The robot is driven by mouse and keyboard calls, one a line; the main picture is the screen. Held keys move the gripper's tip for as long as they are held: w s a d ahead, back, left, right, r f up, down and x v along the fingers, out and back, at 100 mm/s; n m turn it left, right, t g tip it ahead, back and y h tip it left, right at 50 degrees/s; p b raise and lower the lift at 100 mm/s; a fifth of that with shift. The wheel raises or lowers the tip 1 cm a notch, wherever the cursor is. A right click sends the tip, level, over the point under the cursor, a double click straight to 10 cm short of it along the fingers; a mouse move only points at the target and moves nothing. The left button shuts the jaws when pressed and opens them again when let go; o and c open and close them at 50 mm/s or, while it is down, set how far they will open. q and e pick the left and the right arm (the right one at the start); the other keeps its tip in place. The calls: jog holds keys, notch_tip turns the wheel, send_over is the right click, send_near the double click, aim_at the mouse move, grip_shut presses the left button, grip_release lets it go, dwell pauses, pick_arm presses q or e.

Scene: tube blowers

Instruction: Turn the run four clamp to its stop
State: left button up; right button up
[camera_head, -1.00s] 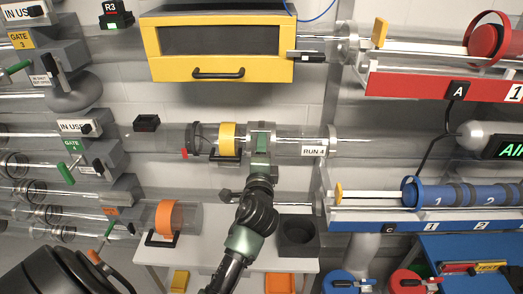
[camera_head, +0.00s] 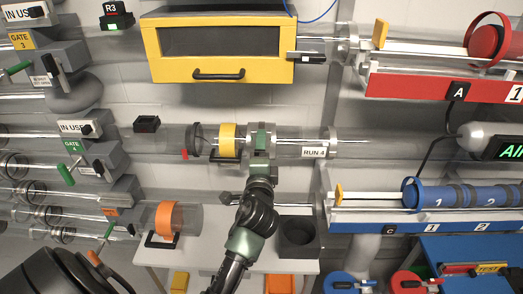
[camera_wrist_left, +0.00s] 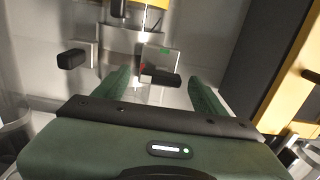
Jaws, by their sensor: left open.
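The run four tube (camera_head: 370,144) lies across the middle of the head view, with a white RUN 4 label (camera_head: 314,152). A grey clamp collar (camera_head: 272,131) sits around it, left of the label. My left gripper (camera_head: 261,141) is in front of this collar and hides part of it. In the left wrist view, its green fingers (camera_wrist_left: 158,84) are apart. A black clamp handle (camera_wrist_left: 162,77) with a red mark beside it shows between the fingers. Whether the fingers touch it I cannot tell. My right gripper is not in view.
A yellow box (camera_head: 218,70) with a black handle hangs above the tube. A yellow band (camera_head: 227,139) surrounds the tube left of the gripper. A red rack (camera_head: 430,86) and a blue rack (camera_head: 345,227) are at the right. Gate levers line the left.

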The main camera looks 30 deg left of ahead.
pick_arm(q)
jog(key=shift+s, duration=0.1)
jog(key=b+v, duration=0.1)
jog(key=v, duration=0.6)
jog(key=shift+s+d, duration=0.2)
jog(key=shift+s, duration=0.1)
